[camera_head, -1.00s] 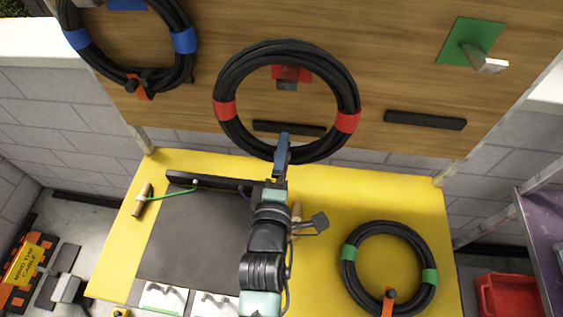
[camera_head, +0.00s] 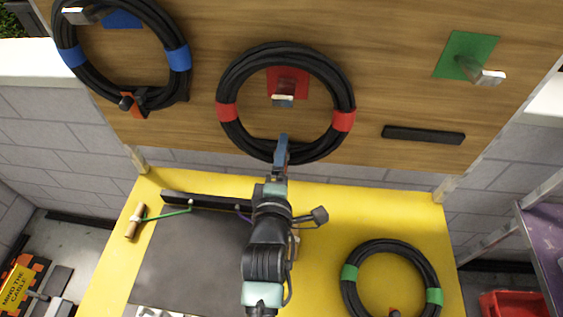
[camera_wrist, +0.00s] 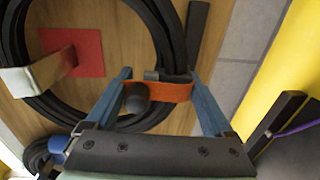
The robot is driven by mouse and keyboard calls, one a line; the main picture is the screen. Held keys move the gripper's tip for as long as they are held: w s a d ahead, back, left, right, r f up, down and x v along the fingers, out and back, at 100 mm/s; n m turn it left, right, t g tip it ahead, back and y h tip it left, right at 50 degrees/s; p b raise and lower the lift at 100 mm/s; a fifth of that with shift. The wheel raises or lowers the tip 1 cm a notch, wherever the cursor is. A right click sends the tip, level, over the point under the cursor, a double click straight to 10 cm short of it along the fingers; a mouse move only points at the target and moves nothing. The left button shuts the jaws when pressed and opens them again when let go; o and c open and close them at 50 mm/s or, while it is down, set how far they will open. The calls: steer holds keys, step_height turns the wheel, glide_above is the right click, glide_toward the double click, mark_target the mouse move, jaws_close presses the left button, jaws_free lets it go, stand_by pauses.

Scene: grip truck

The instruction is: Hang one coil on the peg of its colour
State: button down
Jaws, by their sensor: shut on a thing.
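The black coil with red bands (camera_head: 343,120) is upright in front of the board in the head view. My gripper (camera_head: 281,150) is at its lower edge. In the wrist view my gripper (camera_wrist: 168,100) has its blue fingers on both sides of the coil's orange strap (camera_wrist: 165,92) and holds the coil there. The red plate (camera_head: 300,78) with its metal peg (camera_head: 283,100) shows inside the ring. In the wrist view the peg (camera_wrist: 28,78) crosses in front of the coil's far strands, so it sticks through the ring. In the head view a gap shows between peg and upper coil.
A blue-banded coil (camera_head: 180,58) hangs at the upper left by the blue plate (camera_head: 122,20). The green plate's peg (camera_head: 487,77) at right is bare. A green-banded coil (camera_head: 349,272) lies on the yellow bench (camera_head: 330,215). A dark bar (camera_head: 424,135) is on the board.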

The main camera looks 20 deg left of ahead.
steer(key=shift+w+a+f+b, duration=0.15)
steer(key=shift+w+f+b, duration=0.35)
steer(key=shift+f+b, duration=0.25)
steer(key=shift+w+f+b, duration=0.1)
steer(key=shift+f+b, duration=0.55)
steer(key=shift+f, duration=0.1)
steer(key=shift+c, duration=0.2)
jaws_free()
steer(key=shift+o, duration=0.2)
steer(key=shift+f, duration=0.5)
steer(key=b+v, duration=0.2)
steer(key=v, duration=1.1)
steer(key=shift+r+b, duration=0.25)
steer(key=shift+b, duration=0.1)
